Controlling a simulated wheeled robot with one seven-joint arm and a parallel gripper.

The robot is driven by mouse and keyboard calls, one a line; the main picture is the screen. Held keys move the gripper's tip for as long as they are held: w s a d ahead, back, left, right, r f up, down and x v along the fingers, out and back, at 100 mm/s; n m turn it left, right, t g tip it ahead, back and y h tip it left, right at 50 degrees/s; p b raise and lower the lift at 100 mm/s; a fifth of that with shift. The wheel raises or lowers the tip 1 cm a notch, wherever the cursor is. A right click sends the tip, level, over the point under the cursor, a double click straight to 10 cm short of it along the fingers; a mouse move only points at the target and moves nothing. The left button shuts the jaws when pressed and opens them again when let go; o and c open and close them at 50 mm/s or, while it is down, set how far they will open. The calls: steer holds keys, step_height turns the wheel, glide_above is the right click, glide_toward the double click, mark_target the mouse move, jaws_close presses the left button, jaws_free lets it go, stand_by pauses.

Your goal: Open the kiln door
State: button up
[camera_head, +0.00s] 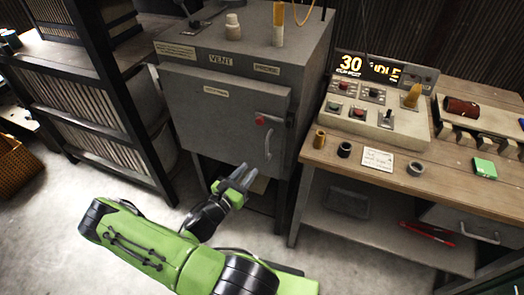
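The kiln is a grey box (318,62) standing left of the workbench. Its front door (215,120) looks shut. A light curved handle (268,146) is on the right side of the door, with a red-knobbed latch (261,120) just above it. My gripper (243,174) is in front of the kiln, below and left of the handle in the picture and seemingly apart from it. Its two grey fingers look spread, with nothing visible between them. The view does not show the exact gap in depth between the fingers and the door.
The workbench (455,183) on the right carries a control panel (385,122), a green block (484,168) and small rings. A dark slatted rack (95,95) stands at the left. A wicker basket (14,165) sits at the far left. Pale floor is open before the kiln.

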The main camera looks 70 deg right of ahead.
mark_target(267, 159)
steer(key=x, duration=1.2)
steer(key=shift+b, duration=0.4)
steer(key=shift+c, duration=0.2)
jaws_close()
steer(key=shift+a, duration=0.1)
